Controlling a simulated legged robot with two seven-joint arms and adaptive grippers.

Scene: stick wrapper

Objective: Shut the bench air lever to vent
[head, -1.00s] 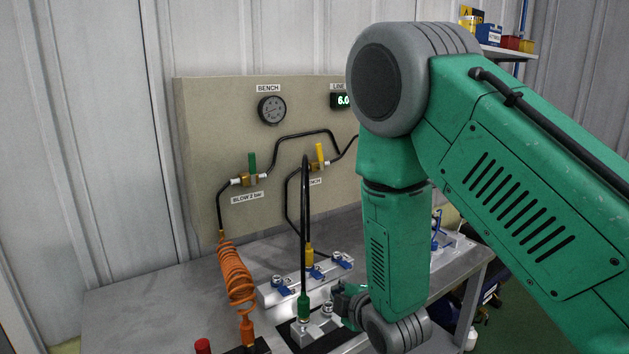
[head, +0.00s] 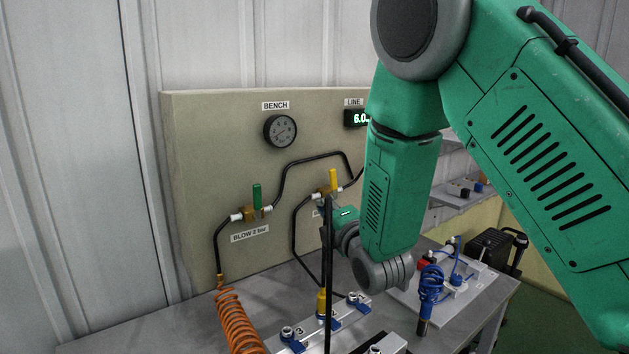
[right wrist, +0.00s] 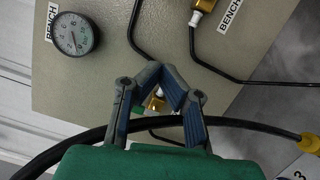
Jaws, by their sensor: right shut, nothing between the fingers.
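The bench air lever is the yellow lever (head: 333,180). It stands upright on a brass valve on the beige panel, its label partly hidden behind my arm and a hose. My right gripper (head: 329,212) is at the valve's lower right in the head view, partly hidden by the black hose; contact cannot be told. In the right wrist view its fingers (right wrist: 160,80) are shut and empty. The brass bench valve (right wrist: 202,10) shows there at the top edge, beside its BENCH label, apart from the fingers. My left gripper is not in view.
A green lever (head: 257,196) stands upright on the blow valve to the left. The BENCH gauge (head: 280,130) and LINE display (head: 356,118) are above. A black hose (head: 327,275) rises before my gripper. An orange coiled hose (head: 238,322) and white manifold (head: 300,338) are below.

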